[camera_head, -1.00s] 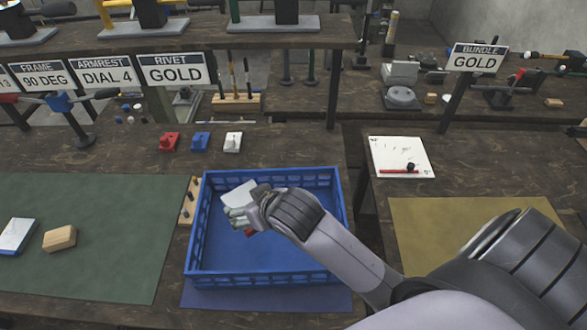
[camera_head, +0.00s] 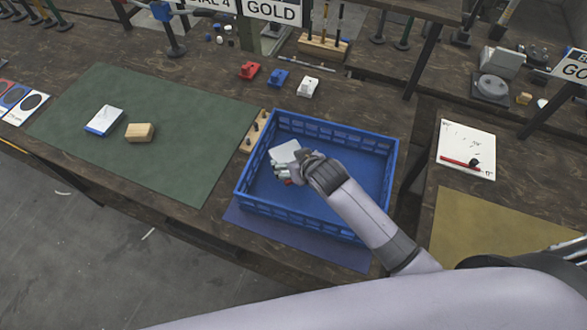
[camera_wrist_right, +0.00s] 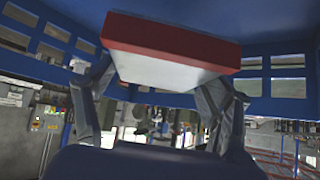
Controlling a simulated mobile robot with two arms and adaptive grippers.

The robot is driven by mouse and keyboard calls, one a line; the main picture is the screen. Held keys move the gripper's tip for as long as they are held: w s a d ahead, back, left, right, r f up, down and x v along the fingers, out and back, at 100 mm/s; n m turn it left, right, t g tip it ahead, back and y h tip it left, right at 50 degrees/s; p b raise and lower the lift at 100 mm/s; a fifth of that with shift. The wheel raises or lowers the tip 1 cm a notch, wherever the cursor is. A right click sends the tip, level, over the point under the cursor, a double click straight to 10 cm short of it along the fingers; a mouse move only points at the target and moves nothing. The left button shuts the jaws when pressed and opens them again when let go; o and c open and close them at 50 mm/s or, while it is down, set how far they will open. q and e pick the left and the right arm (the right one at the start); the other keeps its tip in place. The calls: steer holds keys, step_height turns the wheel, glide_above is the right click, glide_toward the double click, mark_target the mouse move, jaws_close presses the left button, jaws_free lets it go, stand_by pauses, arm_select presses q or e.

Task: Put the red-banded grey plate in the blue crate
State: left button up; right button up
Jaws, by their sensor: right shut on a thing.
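The blue crate (camera_head: 247,207) stands on a blue mat on the wooden table, in the middle of the head view. My right gripper (camera_head: 287,173) reaches into the crate from the right. It is shut on the red-banded grey plate (camera_head: 285,153), which is inside the crate's outline in the head view. In the right wrist view the plate (camera_wrist_right: 160,70) shows a red band and a pale face between the two fingers (camera_wrist_right: 158,95), with blue crate walls around it. I cannot tell whether the plate touches the crate floor. My left gripper is not in view.
A green mat (camera_head: 170,165) at left bears a blue-white block (camera_head: 104,120) and a wooden block (camera_head: 140,132). A peg strip (camera_head: 254,135) stands beside the crate. Red, blue and white blocks (camera_head: 308,87) sit behind it. A clipboard sheet (camera_head: 466,148) lies on the right table.

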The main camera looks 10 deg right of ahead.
steer(key=shift+w+f, duration=0.1)
steer(key=shift+f, duration=2.5)
steer(key=shift+f, duration=0.1)
steer(key=o, duration=1.8)
steer(key=shift+f, duration=0.15)
steer(key=shift+r, duration=0.2)
steer(key=v, duration=1.2)
steer(key=shift+a, duration=0.1)
